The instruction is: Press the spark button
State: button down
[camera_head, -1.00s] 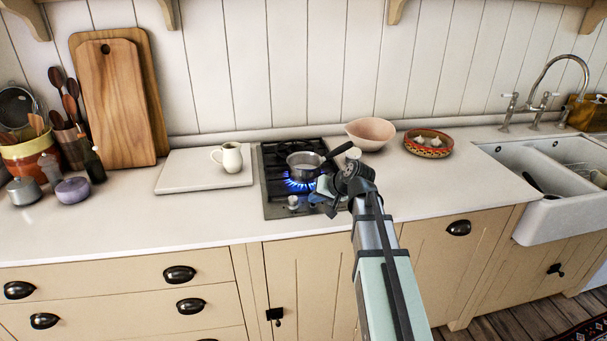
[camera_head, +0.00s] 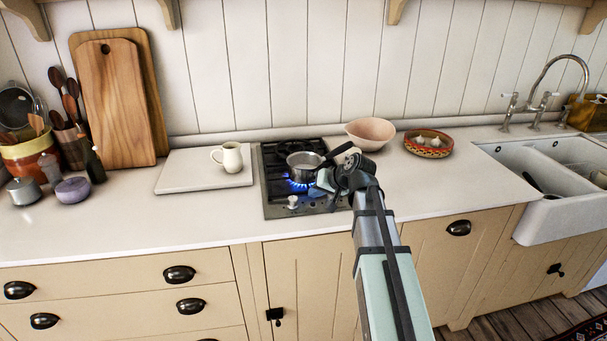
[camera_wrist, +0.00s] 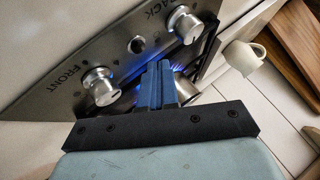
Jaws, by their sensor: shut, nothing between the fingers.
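In the head view my gripper (camera_head: 321,184) is over the right front of the hob (camera_head: 273,207) and hides part of the panel. Blue flame burns under the saucepan.
The saucepan (camera_head: 302,161) stands on the lit burner, its handle toward my wrist. A pink bowl (camera_head: 371,132) stands behind right. The counter in front is clear.

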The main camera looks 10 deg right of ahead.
notch_tip(320, 180, up, 5)
jog(key=shift+f, duration=0.1)
dwell(0.4)
dwell(0.4)
